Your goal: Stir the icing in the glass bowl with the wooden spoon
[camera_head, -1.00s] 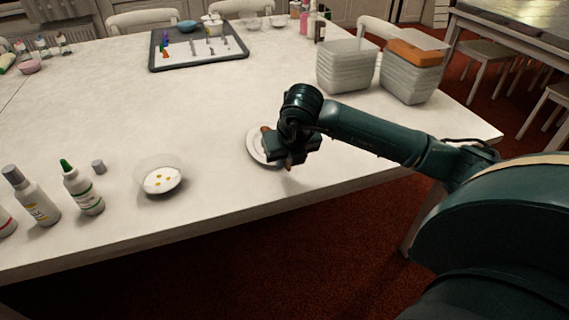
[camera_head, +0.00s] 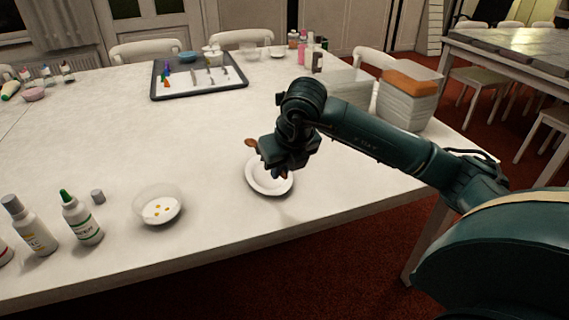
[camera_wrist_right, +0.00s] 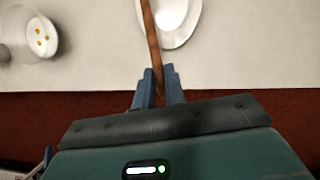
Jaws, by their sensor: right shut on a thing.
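The glass bowl (camera_head: 160,207) stands on the table at the left, with white icing and a few yellow spots in it. It also shows at the upper left of the right wrist view (camera_wrist_right: 40,40). My right gripper (camera_head: 284,170) is shut on the wooden spoon (camera_head: 250,144) and holds it above a white plate, to the right of the bowl. The spoon's brown shaft runs up from between the fingers (camera_wrist_right: 158,88) in the right wrist view (camera_wrist_right: 151,40). My left gripper is not in view.
The white plate (camera_head: 262,188) lies under my right gripper. Bottles (camera_head: 82,218) stand left of the bowl, with a small cap (camera_head: 98,196) near them. A tray of tools (camera_head: 200,92) and stacked containers (camera_head: 405,105) are farther back. The table between bowl and plate is clear.

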